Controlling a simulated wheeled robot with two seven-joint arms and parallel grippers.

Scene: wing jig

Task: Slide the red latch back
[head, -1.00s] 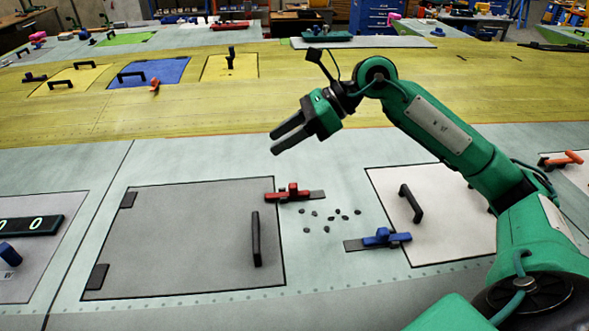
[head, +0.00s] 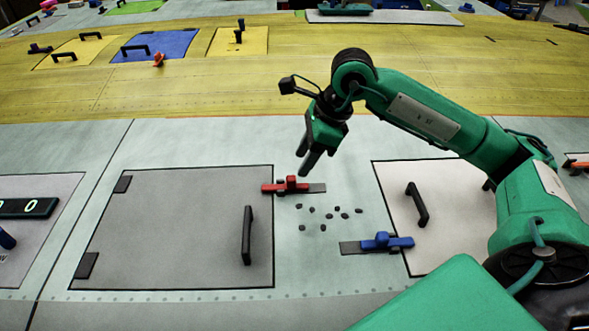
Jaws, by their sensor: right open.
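The red latch (head: 291,184) lies on the pale wing panel at the upper right corner of the grey hatch (head: 170,230). Its left end reaches over the hatch edge, and a bare dark track (head: 318,188) shows to its right. My right gripper (head: 308,170) is open, fingers pointing down, just above and behind the latch's right part in the picture. I cannot tell whether it touches the latch; the jaws look empty. My left gripper is not in view.
A blue latch (head: 385,241) lies across the left edge of the white hatch (head: 440,240). Several small dark pieces (head: 325,212) lie between the two latches. The grey hatch has an upright black handle (head: 248,235).

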